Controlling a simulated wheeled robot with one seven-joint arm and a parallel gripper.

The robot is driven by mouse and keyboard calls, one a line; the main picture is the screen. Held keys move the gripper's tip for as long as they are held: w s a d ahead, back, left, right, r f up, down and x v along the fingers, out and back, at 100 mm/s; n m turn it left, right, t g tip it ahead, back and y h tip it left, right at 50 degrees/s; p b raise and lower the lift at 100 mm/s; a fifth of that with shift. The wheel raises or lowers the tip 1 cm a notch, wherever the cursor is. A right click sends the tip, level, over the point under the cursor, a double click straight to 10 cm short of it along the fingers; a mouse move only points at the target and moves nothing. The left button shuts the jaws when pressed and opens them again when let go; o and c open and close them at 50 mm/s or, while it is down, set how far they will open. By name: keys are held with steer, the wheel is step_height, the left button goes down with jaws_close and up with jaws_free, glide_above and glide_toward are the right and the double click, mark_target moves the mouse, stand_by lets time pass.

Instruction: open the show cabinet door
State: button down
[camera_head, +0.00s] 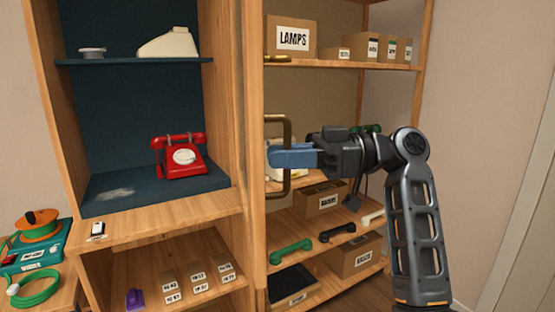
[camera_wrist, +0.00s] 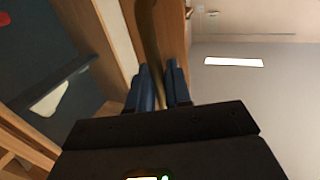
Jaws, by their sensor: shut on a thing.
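A brass D-shaped handle (camera_head: 288,130) stands out from an upright wooden strip at the right side of the show cabinet (camera_head: 225,90). My gripper (camera_head: 272,156), with blue fingers, is shut on this handle at about mid-height. In the wrist view the handle (camera_wrist: 152,40) runs down between the two fingers (camera_wrist: 160,88). A red dial phone (camera_head: 180,157) sits on the cabinet's dark blue lower shelf, and a cream phone (camera_head: 168,43) lies above. I cannot clearly tell the door panel or how far it stands open.
Shelves to the right hold a LAMPS box (camera_head: 292,38), smaller boxes, a green handset (camera_head: 290,251) and other handsets. My arm reaches across in front of them. A green cable coil (camera_head: 35,289) lies at the far left. A bare wall (camera_head: 495,120) is at the right.

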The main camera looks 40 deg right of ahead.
steer(key=shift+f, duration=0.1)
steer(key=c, duration=1.3)
jaws_free()
steer(key=shift+d, duration=0.1)
steer(key=v, duration=0.7)
steer(key=shift+s+d, duration=0.2)
steer(key=shift+d, duration=0.1)
